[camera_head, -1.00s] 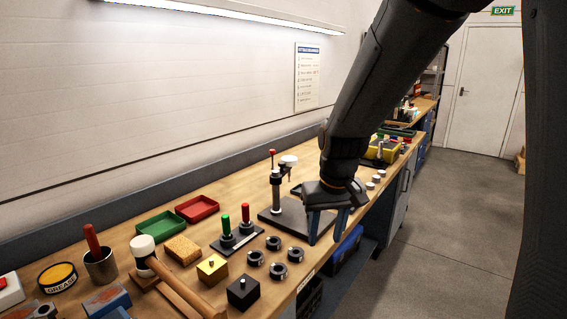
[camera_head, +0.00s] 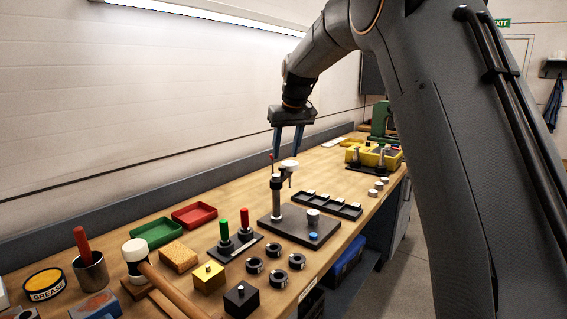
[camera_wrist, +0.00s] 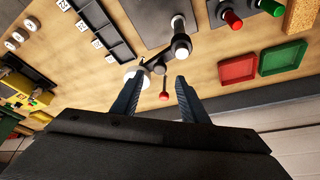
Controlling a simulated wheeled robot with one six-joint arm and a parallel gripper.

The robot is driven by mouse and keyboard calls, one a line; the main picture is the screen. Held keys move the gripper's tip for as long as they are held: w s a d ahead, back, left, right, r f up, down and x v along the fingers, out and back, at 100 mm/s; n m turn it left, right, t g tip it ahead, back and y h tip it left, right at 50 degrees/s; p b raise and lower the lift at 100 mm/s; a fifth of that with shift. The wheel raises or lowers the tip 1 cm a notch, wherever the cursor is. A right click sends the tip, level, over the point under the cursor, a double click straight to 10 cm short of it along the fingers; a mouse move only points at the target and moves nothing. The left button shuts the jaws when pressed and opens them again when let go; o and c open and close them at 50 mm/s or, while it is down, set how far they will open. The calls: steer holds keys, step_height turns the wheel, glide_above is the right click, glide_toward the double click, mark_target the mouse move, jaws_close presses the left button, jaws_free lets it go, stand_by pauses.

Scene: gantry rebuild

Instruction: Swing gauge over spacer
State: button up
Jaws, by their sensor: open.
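The gauge stand has a dark post (camera_head: 276,195) on a dark base plate (camera_head: 292,236). Its arm carries a white-faced gauge (camera_head: 289,165), held high and toward the back right, not above the spacer. A red-tipped rod (camera_head: 271,157) stands up at the arm. A grey cylindrical spacer (camera_head: 313,216) sits on the plate, right of the post. In the wrist view, the gauge (camera_wrist: 137,72) and red knob (camera_wrist: 164,96) show near my open fingers (camera_wrist: 158,82); nothing is held.
A blue button (camera_head: 313,237) is at the plate's front. A dark slotted tray (camera_head: 326,205) lies behind right. The wall stands behind the bench.

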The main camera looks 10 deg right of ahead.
mark_target(283, 167)
steer(key=shift+p+x, duration=0.5)
steer(key=shift+x, duration=2.2)
steer(key=shift+d, duration=0.1)
jaws_close()
